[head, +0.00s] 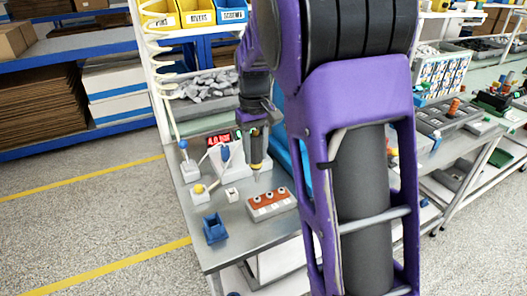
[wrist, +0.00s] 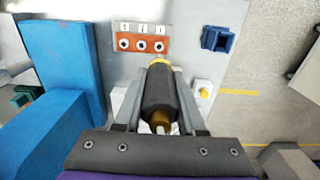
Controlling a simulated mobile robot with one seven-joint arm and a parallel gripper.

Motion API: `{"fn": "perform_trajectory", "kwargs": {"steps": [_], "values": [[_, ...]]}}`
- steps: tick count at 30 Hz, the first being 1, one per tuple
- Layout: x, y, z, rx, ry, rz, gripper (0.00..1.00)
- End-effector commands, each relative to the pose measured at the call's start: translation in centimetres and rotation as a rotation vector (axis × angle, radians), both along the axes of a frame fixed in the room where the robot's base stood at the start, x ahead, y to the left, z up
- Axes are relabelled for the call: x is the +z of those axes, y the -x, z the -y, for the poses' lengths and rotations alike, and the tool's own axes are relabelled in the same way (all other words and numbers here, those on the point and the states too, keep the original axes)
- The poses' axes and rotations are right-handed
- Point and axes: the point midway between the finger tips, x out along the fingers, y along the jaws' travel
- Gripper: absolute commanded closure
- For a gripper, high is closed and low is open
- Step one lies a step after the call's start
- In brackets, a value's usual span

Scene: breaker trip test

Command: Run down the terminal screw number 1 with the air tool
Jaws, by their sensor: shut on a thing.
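My gripper (head: 258,118) is shut on the air tool (head: 257,145), a dark cylinder with a yellow collar. The tool hangs upright, its thin tip above the bench just behind and left of the terminal block. In the wrist view, my gripper (wrist: 160,98) has a finger on each side of the air tool (wrist: 158,88). The terminal block (head: 271,205) is grey with an orange-brown face and three round screws; it also shows in the wrist view (wrist: 142,29). The tool's tip is hidden in the wrist view.
A blue open holder (head: 215,229) stands at the bench's front left. A yellow-button box (head: 199,192), a small white block (head: 232,195) and a blue-knobbed stand (head: 187,165) are left of the block. A large blue box (wrist: 66,66) is left in the wrist view.

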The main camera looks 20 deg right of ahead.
Motion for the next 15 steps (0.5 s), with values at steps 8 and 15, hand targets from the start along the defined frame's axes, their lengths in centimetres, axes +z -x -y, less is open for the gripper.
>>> {"fn": "perform_trajectory", "kwargs": {"steps": [8,15], "values": [[-0.6,-0.1,-0.3,0.003,0.000,0.000,1.00],[-3.0,-0.1,-0.3,0.003,0.000,-0.001,1.00]]}}
